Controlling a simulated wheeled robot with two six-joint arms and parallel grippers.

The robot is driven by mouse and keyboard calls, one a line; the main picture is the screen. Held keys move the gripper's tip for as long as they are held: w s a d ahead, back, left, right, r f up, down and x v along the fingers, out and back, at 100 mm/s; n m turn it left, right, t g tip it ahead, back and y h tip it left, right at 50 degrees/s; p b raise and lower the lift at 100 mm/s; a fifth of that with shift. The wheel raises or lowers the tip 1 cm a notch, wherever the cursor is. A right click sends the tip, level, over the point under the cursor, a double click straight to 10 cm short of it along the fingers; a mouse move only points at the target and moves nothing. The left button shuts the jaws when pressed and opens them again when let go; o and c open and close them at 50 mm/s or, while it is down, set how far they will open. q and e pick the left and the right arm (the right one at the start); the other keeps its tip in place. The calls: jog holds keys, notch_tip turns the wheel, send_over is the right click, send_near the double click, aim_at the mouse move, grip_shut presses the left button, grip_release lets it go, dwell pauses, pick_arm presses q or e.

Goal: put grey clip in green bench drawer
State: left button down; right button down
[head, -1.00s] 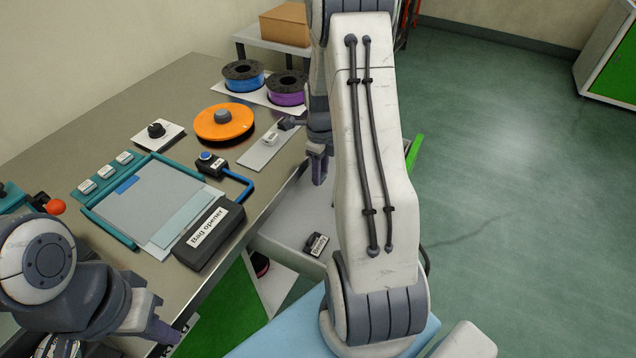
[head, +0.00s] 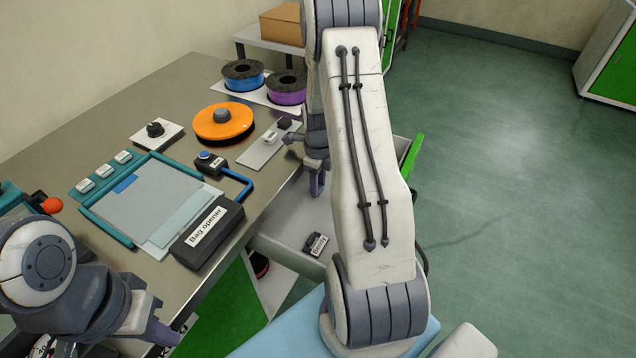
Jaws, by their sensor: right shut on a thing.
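My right gripper (head: 317,182) points down over the open bench drawer (head: 290,222), just off the bench edge. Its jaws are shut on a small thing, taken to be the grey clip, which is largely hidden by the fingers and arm. The drawer is pulled out, with a pale grey inside; part of its green front (head: 412,158) shows beyond my arm. My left gripper (head: 160,330) is low at the left, over the bench's front edge, away from the drawer. Its fingertips are too hidden to tell the opening.
A dark labelled packet (head: 316,244) lies in the drawer's near end. The bench holds a bag opener (head: 207,233), a white plate (head: 262,152) with small parts, an orange disc (head: 224,122), and blue (head: 243,75) and purple (head: 287,87) spools. My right arm hides much of the drawer.

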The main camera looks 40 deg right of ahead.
jog(key=shift+f, duration=0.2)
jog(key=shift+c, duration=2.3)
grip_release()
jog(key=shift+r, duration=0.3)
notch_tip(320, 180, up, 13)
jog(key=p, duration=0.1)
jog(key=shift+f+p, duration=0.15)
jog(key=shift+p, duration=0.25)
